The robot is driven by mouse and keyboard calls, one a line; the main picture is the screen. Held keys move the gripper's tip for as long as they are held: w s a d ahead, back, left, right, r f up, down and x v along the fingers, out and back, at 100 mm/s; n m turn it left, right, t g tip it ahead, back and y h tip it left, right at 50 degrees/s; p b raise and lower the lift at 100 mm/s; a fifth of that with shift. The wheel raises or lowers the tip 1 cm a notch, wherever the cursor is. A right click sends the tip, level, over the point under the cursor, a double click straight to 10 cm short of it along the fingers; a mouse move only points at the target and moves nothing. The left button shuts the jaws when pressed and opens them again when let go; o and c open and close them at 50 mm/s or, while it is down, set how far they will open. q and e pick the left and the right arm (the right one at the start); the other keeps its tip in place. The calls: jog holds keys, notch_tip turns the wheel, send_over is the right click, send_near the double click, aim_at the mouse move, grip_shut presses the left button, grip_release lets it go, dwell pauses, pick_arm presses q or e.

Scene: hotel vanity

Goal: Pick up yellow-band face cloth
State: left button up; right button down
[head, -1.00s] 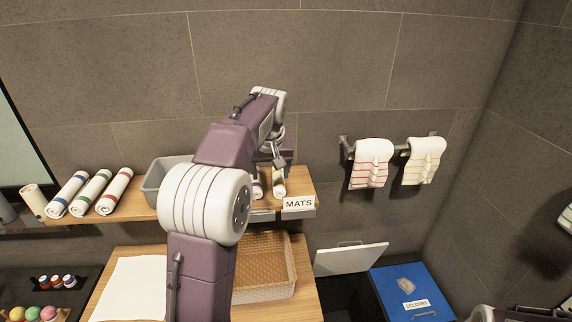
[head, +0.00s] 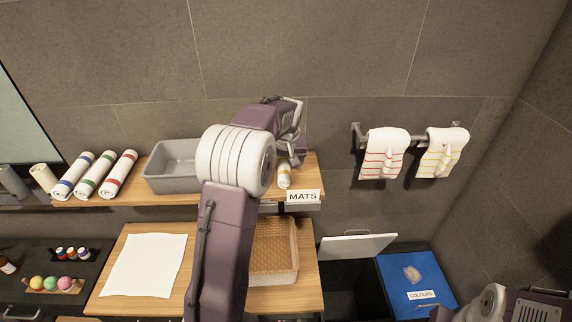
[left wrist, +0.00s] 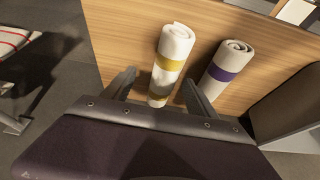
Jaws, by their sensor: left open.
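The yellow-band face cloth (left wrist: 174,45) is a white roll lying on the wooden shelf. In the left wrist view its lower part lies between the two fingers of my left gripper (left wrist: 159,88), which is open. I cannot tell whether either finger touches it. In the head view the front end of the roll (head: 284,176) shows just behind the MATS sign, and my left arm hides the rest of the area. A purple-band roll (left wrist: 227,68) lies to the right of it, close to the right finger. My right gripper is not in view; part of my right arm shows at lower right.
A grey bin (head: 172,184) and several banded rolls stand left on the shelf (head: 135,191). The MATS sign (head: 303,197) is at the shelf front. A wicker basket (head: 285,277) is below. Striped towels hang on a rack (head: 455,126) at right.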

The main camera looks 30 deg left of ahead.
aim_at(285, 161)
pick_arm(q)
jog(key=shift+s+a+f, duration=0.1)
jog(key=shift+s+f, duration=0.1)
jog(key=shift+f, duration=0.05)
jog(key=shift+s, duration=0.3)
jog(key=shift+w+f, duration=0.15)
jog(key=shift+w, duration=0.25)
jog(key=c, duration=1.3)
jog(key=shift+c, duration=0.7)
jog(key=shift+s, duration=0.15)
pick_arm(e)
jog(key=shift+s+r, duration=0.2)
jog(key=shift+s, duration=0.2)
